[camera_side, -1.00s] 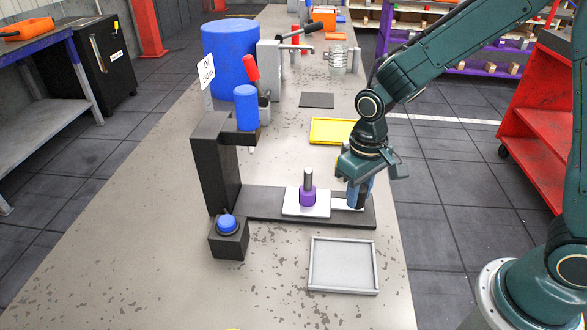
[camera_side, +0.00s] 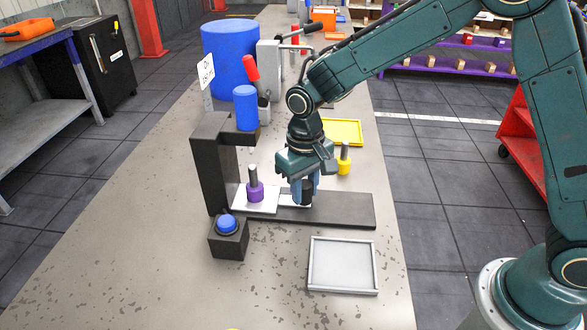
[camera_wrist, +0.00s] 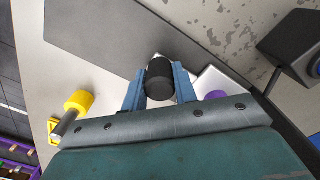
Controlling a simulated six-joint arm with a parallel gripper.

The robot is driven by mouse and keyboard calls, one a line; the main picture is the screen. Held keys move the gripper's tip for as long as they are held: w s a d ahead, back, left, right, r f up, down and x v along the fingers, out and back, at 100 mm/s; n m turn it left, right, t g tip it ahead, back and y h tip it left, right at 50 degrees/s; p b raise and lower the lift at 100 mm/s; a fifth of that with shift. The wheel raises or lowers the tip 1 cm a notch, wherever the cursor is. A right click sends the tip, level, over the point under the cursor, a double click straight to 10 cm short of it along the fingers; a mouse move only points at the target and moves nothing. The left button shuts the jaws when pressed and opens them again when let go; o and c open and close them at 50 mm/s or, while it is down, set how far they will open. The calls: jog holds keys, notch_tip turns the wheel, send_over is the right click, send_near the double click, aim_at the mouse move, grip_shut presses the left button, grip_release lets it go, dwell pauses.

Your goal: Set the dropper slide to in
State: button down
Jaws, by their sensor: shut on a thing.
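The dropper slide is a white plate (camera_side: 270,203) on a dark rail (camera_side: 345,209). It carries a purple collar with a grey pin (camera_side: 255,189) and sits at the rail's left part, close to the dropper's black column (camera_side: 212,165). The blue dropper head (camera_side: 246,107) is above the slide. My gripper (camera_side: 305,194) is shut on the slide's black knob (camera_wrist: 160,78), at the right end of the white plate. In the wrist view the fingers flank the knob, and the purple collar (camera_wrist: 215,96) is mostly hidden behind my gripper.
A black box with a blue button (camera_side: 228,225) stands in front of the column. A grey tray (camera_side: 343,266) is at the front right. A yellow collar with a pin (camera_side: 344,160) stands near the yellow tray (camera_side: 343,131) behind the rail. The rail's right part is bare.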

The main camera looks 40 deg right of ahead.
jog(key=shift+w+a+r, duration=0.1)
jog(key=shift+w+a, duration=0.1)
jog(key=shift+w, duration=0.1)
jog(key=c, duration=1.2)
grip_release()
jog(key=shift+o, duration=0.5)
jog(key=shift+s, duration=0.1)
notch_tip(320, 180, up, 14)
jog(key=shift+d, duration=0.1)
